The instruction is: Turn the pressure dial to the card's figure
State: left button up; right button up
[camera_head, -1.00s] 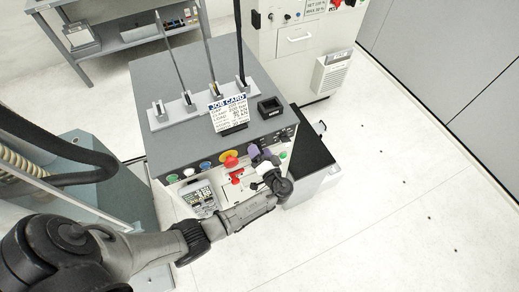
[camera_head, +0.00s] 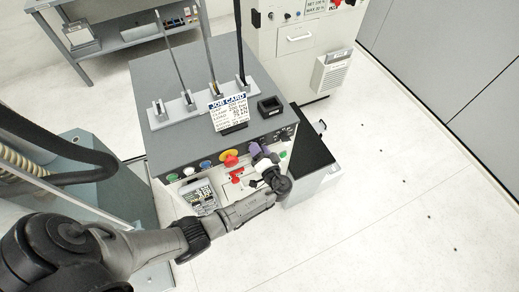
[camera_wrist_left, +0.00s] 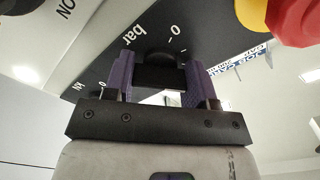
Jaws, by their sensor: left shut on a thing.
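My left gripper (camera_head: 263,156) is at the front control panel of the grey console (camera_head: 160,137). Its purple fingers in the left wrist view (camera_wrist_left: 158,82) are shut on the black pressure dial (camera_wrist_left: 158,58), one on each side, beside the printed word "bar". The dial is hidden behind the gripper in the head view, and I cannot read its setting. The job card (camera_head: 229,110) stands upright on the console top; its small figures are too blurred to read surely. It also shows upside down in the left wrist view (camera_wrist_left: 240,63). My right gripper is not in view.
A red and yellow emergency button (camera_head: 231,158) sits left of the gripper on the panel. A small display (camera_head: 199,197) and coloured buttons are farther left. A black open box (camera_head: 270,107) stands on the console top. The floor to the right is clear.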

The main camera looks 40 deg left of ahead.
pick_arm(q)
jog(key=shift+m, duration=0.3)
jog(key=shift+m, duration=1)
jog(key=m+p, duration=0.1)
jog(key=m, duration=0.3)
jog(key=shift+r, duration=0.1)
jog(key=m+p, duration=0.1)
jog(key=m, duration=0.4)
jog(key=shift+m+p, duration=0.85)
jog(key=shift+m, duration=1.15)
jog(key=shift+m, duration=0.3)
jog(key=o, duration=0.9)
jog(key=shift+o, duration=0.2)
